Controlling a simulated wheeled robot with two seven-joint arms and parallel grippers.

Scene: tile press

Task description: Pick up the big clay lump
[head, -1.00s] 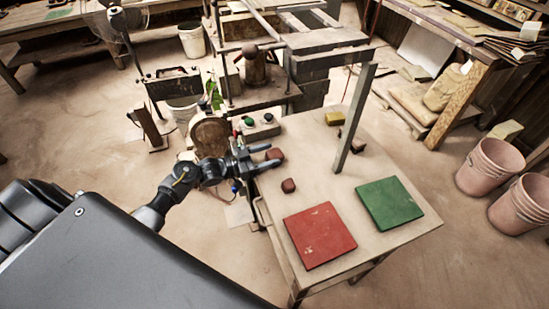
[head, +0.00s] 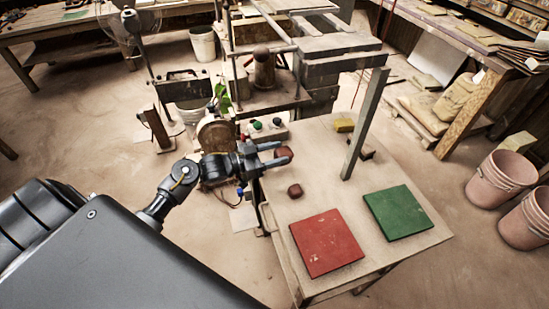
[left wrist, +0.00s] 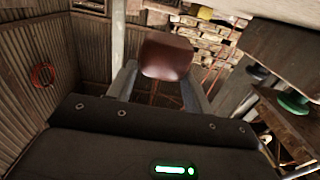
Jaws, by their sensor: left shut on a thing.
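The big clay lump (head: 284,155) is reddish brown and sits between the fingertips of my left gripper (head: 276,156) in the head view. In the left wrist view the lump (left wrist: 167,56) shows as a rounded block with a finger on each side. My left gripper is shut on it and holds it over the left edge of the table (head: 318,194); the lump appears clear of the surface. A smaller clay lump (head: 295,191) lies on the table just in front of it. My right gripper is not in view.
A red tile (head: 326,243) and a green tile (head: 398,212) lie on the table's front half. A metal post (head: 364,125) rises from the table's right side. A yellow block (head: 343,124) lies near the back. The press (head: 265,95) stands behind, with a green button (head: 257,125) nearby.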

